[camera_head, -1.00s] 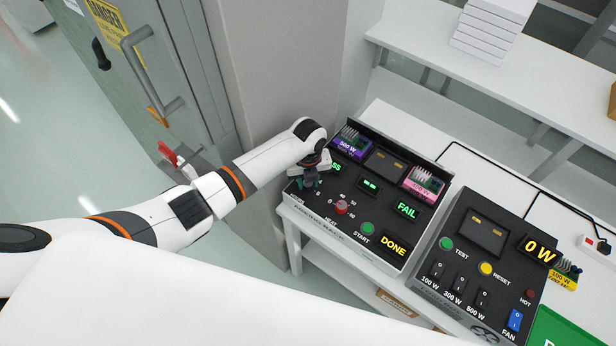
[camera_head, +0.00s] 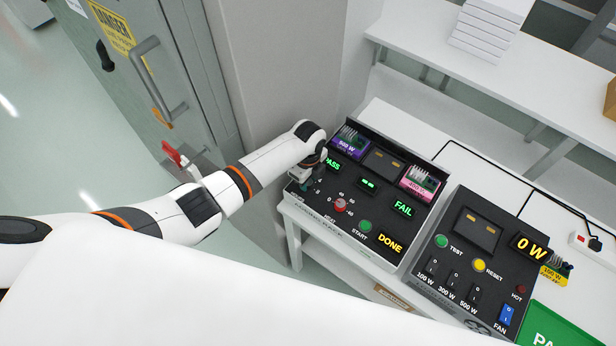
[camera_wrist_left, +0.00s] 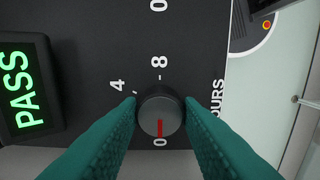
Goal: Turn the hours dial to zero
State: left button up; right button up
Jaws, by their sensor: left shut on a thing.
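The hours dial (camera_wrist_left: 160,112) is a round dark knob with a red pointer line, seen close up in the left wrist view. Its red line points at the 0 printed at the bottom of that view; 4 is printed at its left and 8 above it. My left gripper (camera_wrist_left: 161,103) has its teal fingers on both sides of the dial, shut on it. In the head view my left gripper (camera_head: 305,183) is at the left corner of the black burn-in panel (camera_head: 318,211) and hides the dial. My right gripper is not in view.
The red heat dial (camera_head: 340,205) stands close right of the gripper, with the green start button (camera_head: 366,226) beyond it. The lit PASS display (camera_head: 332,164) is just behind the gripper. A second black test panel (camera_head: 452,262) stands at the right.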

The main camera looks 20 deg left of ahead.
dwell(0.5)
pick_arm(q)
jog(key=o, duration=1)
jog(key=shift+r, duration=0.1)
notch_tip(320, 180, up, 12)
jog(key=b, duration=0.3)
